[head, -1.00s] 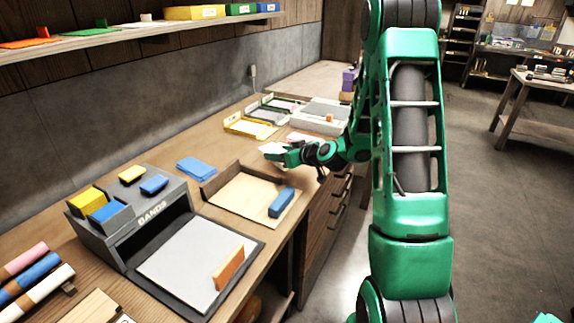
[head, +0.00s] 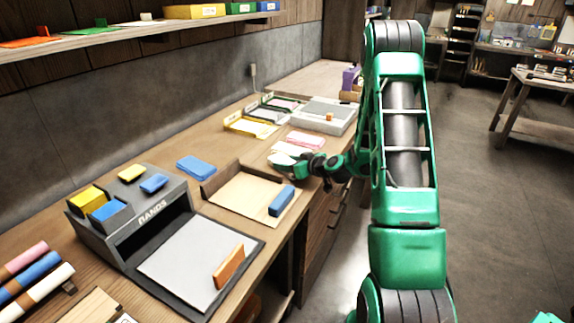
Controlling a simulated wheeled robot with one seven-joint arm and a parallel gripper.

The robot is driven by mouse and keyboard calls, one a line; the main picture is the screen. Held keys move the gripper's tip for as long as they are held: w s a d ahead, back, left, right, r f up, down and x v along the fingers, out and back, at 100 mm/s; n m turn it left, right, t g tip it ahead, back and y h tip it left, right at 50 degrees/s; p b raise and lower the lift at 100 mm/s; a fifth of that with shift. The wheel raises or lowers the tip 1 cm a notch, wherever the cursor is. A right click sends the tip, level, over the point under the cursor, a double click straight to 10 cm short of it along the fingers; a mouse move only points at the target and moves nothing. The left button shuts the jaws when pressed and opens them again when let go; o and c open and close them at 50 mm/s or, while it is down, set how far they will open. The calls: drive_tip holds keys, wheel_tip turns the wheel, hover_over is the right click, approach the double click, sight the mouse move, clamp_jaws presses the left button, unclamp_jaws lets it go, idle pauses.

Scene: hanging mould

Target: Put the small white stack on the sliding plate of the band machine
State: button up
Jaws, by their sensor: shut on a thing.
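The band machine (head: 150,219) is a dark grey housing marked BANDS, at the left of the bench. Its pale flat sliding plate (head: 185,262) lies in front, with an orange block (head: 228,267) standing upright near its right edge. My gripper (head: 284,164) is beyond the machine, over the bench past the wooden tray. It is shut on a small white stack (head: 281,158), which is partly hidden by the green fingers and small in view. The stack is well apart from the plate.
A low-walled wooden tray (head: 238,194) with a blue block (head: 281,201) lies between gripper and machine. A blue stack (head: 196,168) lies behind it. A pink stack (head: 305,140) and a grey device (head: 325,115) are beyond the gripper. Blocks sit on the machine's top.

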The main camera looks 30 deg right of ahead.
drive_tip(key=o, duration=0.8)
drive_tip(key=shift+f, duration=0.1)
drive_tip(key=shift+c, duration=0.2)
drive_tip(key=o, duration=0.4)
